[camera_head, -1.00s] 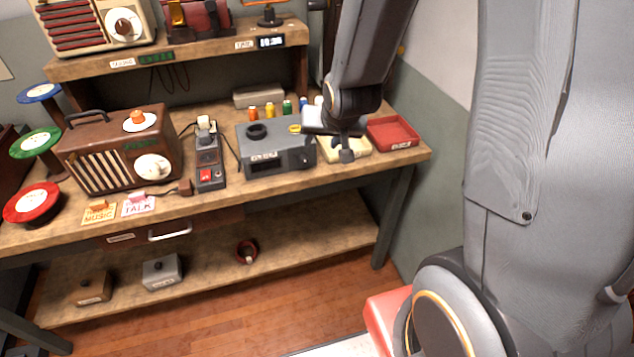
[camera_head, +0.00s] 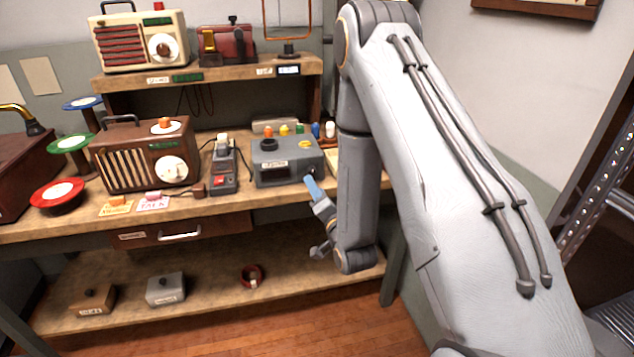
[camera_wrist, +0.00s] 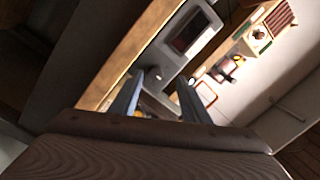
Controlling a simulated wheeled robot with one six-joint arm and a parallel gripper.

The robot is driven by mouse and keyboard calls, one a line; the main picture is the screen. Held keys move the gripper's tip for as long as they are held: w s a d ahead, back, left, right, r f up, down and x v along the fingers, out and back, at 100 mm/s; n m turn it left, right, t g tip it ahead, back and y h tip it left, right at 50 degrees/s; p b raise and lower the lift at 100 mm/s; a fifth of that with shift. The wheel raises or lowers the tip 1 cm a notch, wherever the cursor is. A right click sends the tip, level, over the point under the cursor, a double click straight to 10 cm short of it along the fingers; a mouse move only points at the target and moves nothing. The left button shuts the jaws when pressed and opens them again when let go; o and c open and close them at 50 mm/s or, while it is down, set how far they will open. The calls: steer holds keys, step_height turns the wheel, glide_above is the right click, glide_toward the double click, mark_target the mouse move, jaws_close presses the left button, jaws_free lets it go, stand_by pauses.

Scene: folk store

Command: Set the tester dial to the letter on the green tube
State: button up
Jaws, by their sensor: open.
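The grey tester (camera_head: 288,173) stands on the bench, with a black round socket on top and a dark window in front. Its yellow dial (camera_head: 305,144) is on the top right; its letters are too small to read. The green tube (camera_head: 300,129) stands behind the tester in a row of coloured tubes; no letter on it is legible. My gripper (camera_head: 312,187) is in front of the tester's right front, below dial height, apart from the dial. In the wrist view my gripper (camera_wrist: 160,80) is open and empty, with a grey box, apparently the tester (camera_wrist: 207,22), beyond the fingers.
A brown radio (camera_head: 113,172) and a black power strip (camera_head: 222,180) with a red switch stand left of the tester. Orange, yellow, blue and white tubes flank the green one. The upper shelf (camera_head: 215,72) overhangs the back.

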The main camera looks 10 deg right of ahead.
mark_target(313, 174)
steer(key=w, duration=0.3)
steer(key=w+d+p, duration=0.1)
steer(key=w, duration=0.2)
steer(key=shift+d+r+p, duration=0.1)
steer(key=shift+r+p, duration=0.05)
steer(key=shift+p, duration=0.15)
steer(key=shift+w, duration=0.45)
steer(key=shift+c, duration=0.5)
